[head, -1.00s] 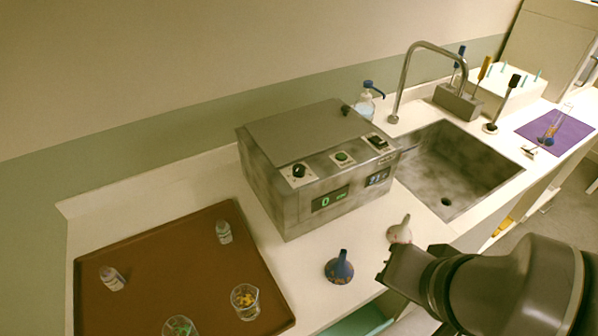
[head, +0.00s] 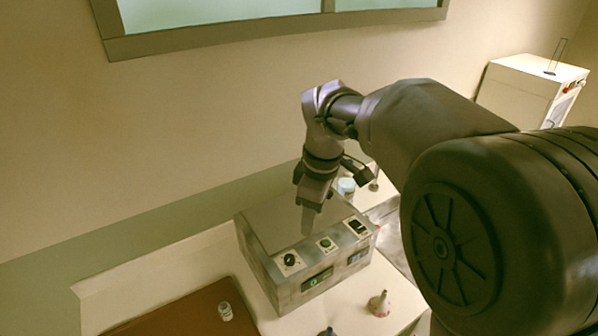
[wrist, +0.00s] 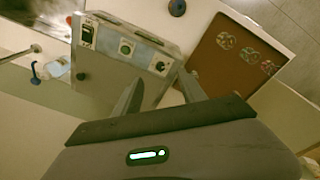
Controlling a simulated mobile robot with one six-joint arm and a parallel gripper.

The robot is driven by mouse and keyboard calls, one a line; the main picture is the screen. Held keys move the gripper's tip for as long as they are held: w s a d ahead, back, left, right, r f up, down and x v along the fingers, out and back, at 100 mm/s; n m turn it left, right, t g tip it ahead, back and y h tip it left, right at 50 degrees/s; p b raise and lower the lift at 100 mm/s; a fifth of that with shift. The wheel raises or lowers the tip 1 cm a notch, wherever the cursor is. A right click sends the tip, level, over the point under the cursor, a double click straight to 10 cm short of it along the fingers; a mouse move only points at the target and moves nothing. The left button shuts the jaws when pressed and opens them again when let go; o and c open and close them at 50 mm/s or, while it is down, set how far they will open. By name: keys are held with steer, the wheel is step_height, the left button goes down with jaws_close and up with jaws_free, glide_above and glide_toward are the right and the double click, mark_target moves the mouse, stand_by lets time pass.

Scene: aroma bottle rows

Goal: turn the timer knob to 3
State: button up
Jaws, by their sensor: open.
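The timer knob (head: 290,259) is a small black knob on a white plate, at the left end of the control panel of a grey metal box (head: 283,283). The knob also shows in the wrist view (wrist: 160,66), just beyond the gap between the fingers. My gripper (head: 308,226) points down above the box, a little up and right of the knob in the head view. In the wrist view my gripper (wrist: 160,92) is open and empty, with its fingers apart and not on the knob. The knob's pointer setting is too small to read.
A green button (head: 325,243) and a black switch (head: 356,226) sit right of the knob, with lit displays (head: 317,279) below. A funnel (head: 379,303) stands in front of the box.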

mark_target(289, 258)
steer(key=w+a+f+n+g+p, duration=0.1)
steer(key=w+a+f+n+p, duration=0.1)
steer(key=w+a+n+p, duration=0.3)
steer(key=shift+n+h, duration=0.4)
steer(key=shift+n, duration=0.1)
steer(key=f+b, duration=0.1)
steer(key=f, duration=0.5)
steer(key=f+b, duration=0.2)
steer(key=f, duration=0.4)
steer(key=f+b, duration=0.1)
steer(key=f, duration=0.5)
steer(key=shift+s+a, duration=0.4)
steer(key=shift+r, duration=0.1)
jaws_close()
